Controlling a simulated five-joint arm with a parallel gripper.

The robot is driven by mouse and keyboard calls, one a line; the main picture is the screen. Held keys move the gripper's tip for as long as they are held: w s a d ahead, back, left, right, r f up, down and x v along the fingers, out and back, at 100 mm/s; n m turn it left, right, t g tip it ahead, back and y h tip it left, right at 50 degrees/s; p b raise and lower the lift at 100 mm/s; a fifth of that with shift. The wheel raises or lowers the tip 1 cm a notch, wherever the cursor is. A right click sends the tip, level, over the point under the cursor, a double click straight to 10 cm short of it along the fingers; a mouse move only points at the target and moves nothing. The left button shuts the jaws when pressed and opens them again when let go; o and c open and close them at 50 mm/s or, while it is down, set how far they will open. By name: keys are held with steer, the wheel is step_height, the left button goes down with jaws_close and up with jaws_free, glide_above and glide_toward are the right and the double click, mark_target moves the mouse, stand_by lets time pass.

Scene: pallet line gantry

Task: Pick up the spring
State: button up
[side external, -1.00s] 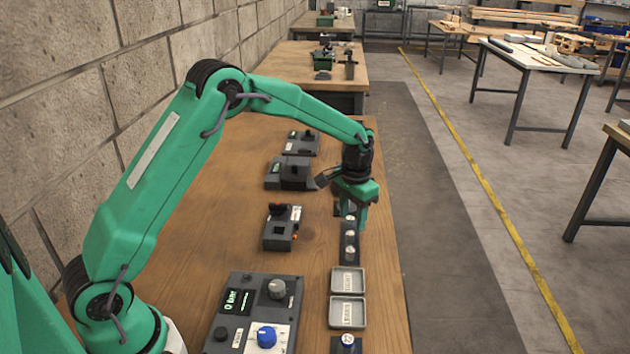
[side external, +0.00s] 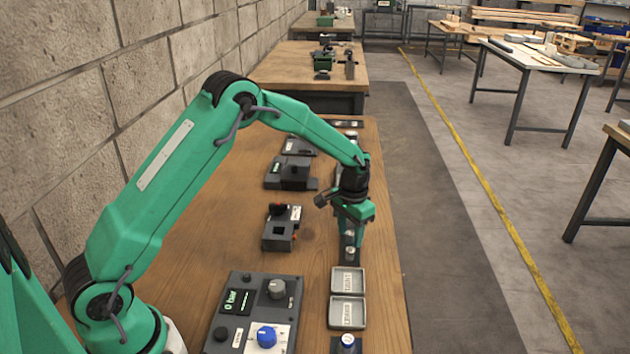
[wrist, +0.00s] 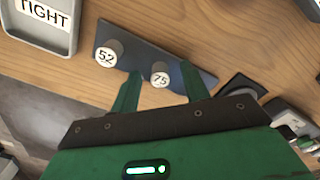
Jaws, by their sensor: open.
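I cannot make out a coiled spring in either view. In the wrist view, a dark plate (wrist: 138,52) carries two pale, round-topped pieces: one marked 52 (wrist: 109,54) and one marked 75 (wrist: 160,75). I cannot tell whether either is the spring. My gripper (wrist: 160,72) is open, and the piece marked 75 appears between its fingers in the picture. Its height above the piece is unclear. In the side view, my gripper (side external: 350,232) is over the dark plate (side external: 350,261) and hides its far part.
Two grey trays, one marked TIGHT (side external: 348,281) and a nearer one (side external: 347,312), lie nearer the camera than the plate. A control box (side external: 250,306) with a blue knob and several dark fixtures (side external: 281,228) stand to the left. The bench's right edge is close.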

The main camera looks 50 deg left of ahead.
mark_target(350, 233)
stand_by(0.3)
jaws_close()
steer(key=shift+r, duration=0.1)
steer(key=shift+r, duration=0.75)
step_height(350, 233, up, 2)
steer(key=shift+r, duration=0.2)
steer(key=s+d+r, duration=0.6)
steer(key=d+r, duration=0.1)
steer(key=d, duration=0.3)
steer(key=shift+a, duration=0.1)
